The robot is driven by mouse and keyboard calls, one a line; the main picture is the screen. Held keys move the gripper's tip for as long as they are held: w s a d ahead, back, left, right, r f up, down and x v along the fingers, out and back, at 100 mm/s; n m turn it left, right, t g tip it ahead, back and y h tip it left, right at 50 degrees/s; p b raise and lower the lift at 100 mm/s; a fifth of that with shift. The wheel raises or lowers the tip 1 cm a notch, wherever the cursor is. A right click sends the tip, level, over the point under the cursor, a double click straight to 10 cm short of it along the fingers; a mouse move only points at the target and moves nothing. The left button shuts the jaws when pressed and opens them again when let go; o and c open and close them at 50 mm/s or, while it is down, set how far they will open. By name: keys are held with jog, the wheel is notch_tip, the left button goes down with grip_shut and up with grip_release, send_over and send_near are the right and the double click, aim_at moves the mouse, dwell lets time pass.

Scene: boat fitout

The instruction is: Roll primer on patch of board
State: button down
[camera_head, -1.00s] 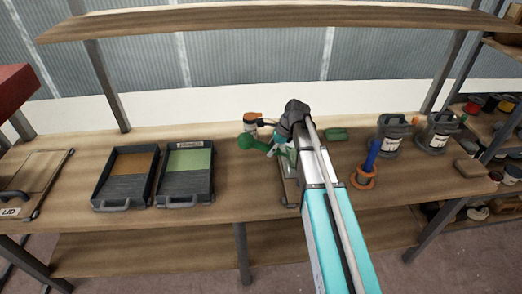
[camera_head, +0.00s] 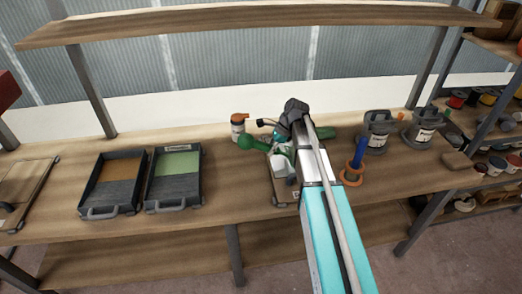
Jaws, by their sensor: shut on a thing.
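My gripper (camera_head: 281,152) is shut on a green-handled tool (camera_head: 247,142), probably the roller, whose rounded green end sticks out to the left. My arm and gripper hide much of the tool, and I cannot tell whether it touches anything below. A small board (camera_head: 283,190) lies on the bench under the gripper, partly hidden by my arm. A dark tray with pale green contents (camera_head: 178,163) stands left of the board; its label is too small to read. A similar tray with brown contents (camera_head: 122,170) stands beside it.
An orange-topped bottle (camera_head: 238,127) stands behind the tool. A green object (camera_head: 325,132) lies behind my arm. A blue-handled item in an orange ring (camera_head: 357,158) and two grey cans (camera_head: 376,133) (camera_head: 422,128) stand right. An overhead shelf (camera_head: 250,20) spans the bench.

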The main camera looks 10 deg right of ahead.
aim_at(260, 149)
jog(key=shift+d, duration=0.55)
jog(key=shift+d, duration=0.1)
jog(key=shift+d, duration=2.3)
jog(key=shift+a, duration=0.1)
jog(key=shift+a, duration=2.35)
jog(key=shift+a, duration=2.35)
jog(key=shift+a, duration=0.1)
